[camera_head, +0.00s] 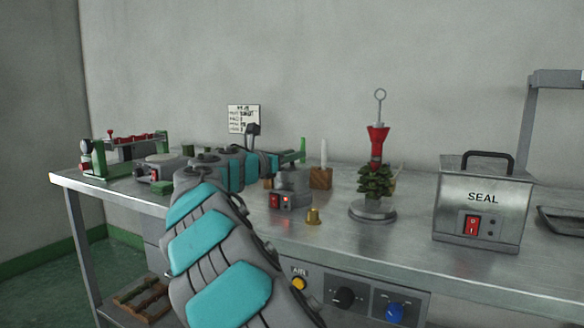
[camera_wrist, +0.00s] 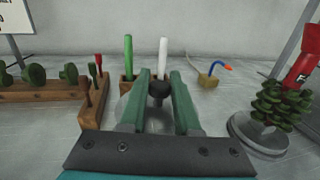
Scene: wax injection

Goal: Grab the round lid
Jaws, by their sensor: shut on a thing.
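In the wrist view, the round lid (camera_wrist: 133,107) is a greyish disc with a black knob (camera_wrist: 159,89) on top. My gripper (camera_wrist: 161,76) has its two green fingers on either side of the knob and is shut on it. In the head view my gripper (camera_head: 297,156) is over the small metal pot (camera_head: 293,186), which has a red switch on its base. The lid is mostly hidden there, and I cannot tell whether it rests on the pot or is raised.
A wooden block (camera_head: 320,179) with a white stick stands just behind. The wax tree (camera_head: 376,182) with a red top stands to the right, then the SEAL box (camera_head: 482,211). Wooden racks (camera_wrist: 45,91) are at the left.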

